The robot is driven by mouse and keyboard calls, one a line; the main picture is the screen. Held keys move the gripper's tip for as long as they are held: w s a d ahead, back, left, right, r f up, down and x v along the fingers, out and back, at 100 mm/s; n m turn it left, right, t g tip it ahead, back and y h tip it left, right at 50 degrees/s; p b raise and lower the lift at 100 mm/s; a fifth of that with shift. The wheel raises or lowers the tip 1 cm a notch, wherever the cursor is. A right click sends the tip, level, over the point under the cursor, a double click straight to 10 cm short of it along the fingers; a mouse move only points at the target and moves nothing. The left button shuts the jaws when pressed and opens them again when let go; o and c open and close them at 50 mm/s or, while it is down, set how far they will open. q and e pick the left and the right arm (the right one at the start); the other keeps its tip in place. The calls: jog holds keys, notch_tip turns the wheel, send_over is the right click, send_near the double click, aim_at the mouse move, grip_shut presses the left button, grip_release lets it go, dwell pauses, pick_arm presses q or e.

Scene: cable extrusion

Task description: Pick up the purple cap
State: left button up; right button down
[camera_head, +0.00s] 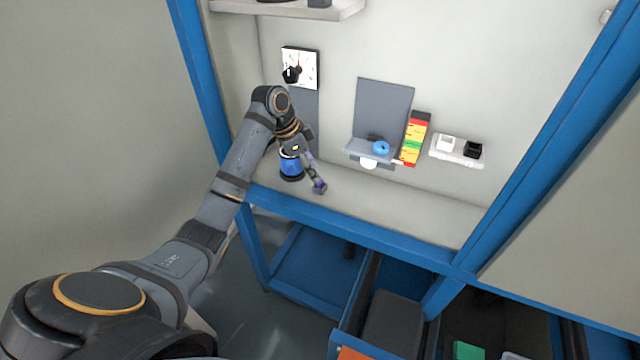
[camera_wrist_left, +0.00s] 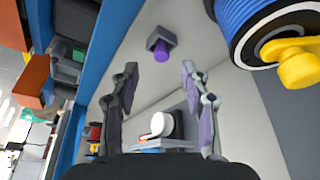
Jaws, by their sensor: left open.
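The purple cap (camera_wrist_left: 162,51) sits on a small dark grey square block (camera_wrist_left: 160,35) in the left wrist view, ahead of my left fingertips and roughly centred between them. In the head view a small dark purple item (camera_head: 319,187) shows on the bench, right at the tip of my left gripper (camera_head: 313,173). My left gripper also shows in the left wrist view (camera_wrist_left: 160,78), open, with nothing between its fingers. The head view does not show whether a finger touches the cap. My right gripper is out of view.
A blue spool (camera_head: 291,165) stands close beside my left gripper. A grey shelf (camera_head: 355,149) carries a blue ring (camera_head: 381,148). A red-yellow-green stack (camera_head: 414,140) and a white ledge (camera_head: 460,157) stand further right. The bench (camera_head: 400,215) front is clear.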

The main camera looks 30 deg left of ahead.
aim_at(320, 185)
pick_arm(q)
jog(key=x, duration=0.4)
jog(key=shift+w+f, duration=0.25)
jog(key=shift+f, duration=0.05)
jog(key=shift+s, duration=0.1)
jog(key=shift+c, duration=1)
jog(key=c, duration=0.7)
jog(key=shift+c, duration=0.2)
jog(key=shift+r, duration=0.15)
